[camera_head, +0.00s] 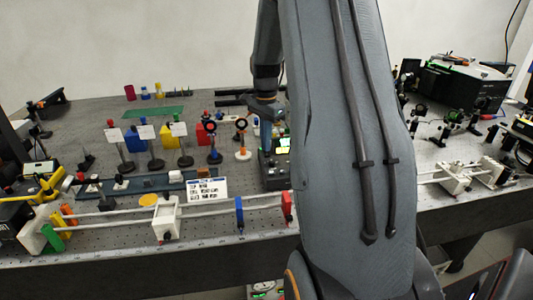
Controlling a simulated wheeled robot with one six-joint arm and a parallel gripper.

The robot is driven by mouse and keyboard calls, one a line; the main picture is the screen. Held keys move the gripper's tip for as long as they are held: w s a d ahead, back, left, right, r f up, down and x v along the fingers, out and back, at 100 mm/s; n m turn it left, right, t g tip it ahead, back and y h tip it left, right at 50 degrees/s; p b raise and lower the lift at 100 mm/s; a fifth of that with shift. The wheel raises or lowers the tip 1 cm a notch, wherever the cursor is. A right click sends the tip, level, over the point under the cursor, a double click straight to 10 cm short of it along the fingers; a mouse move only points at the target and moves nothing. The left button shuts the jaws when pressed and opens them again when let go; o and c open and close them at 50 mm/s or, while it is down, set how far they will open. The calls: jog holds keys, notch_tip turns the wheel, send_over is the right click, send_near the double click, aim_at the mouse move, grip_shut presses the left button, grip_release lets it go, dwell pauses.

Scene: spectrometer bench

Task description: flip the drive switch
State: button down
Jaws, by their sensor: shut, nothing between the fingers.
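My arm crosses the middle of the view, and its wrist comes down behind the large grey link. My gripper (265,146) points down, its fingers together and empty, just above a dark control box (274,181). The box stands on the bench near the middle, with a small lit greenish panel (283,145) behind it. The drive switch is too small to make out; I cannot tell whether the fingers touch anything on the box. My arm hides the area right of the box.
Several posts with white labels stand left. A black instrument (461,86) stands back right.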

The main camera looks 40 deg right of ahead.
jog(key=shift+f, duration=0.2)
jog(key=shift+r, duration=0.1)
notch_tip(320, 180, up, 7)
jog(key=p, duration=0.4)
jog(key=shift+p, duration=0.35)
dwell(0.6)
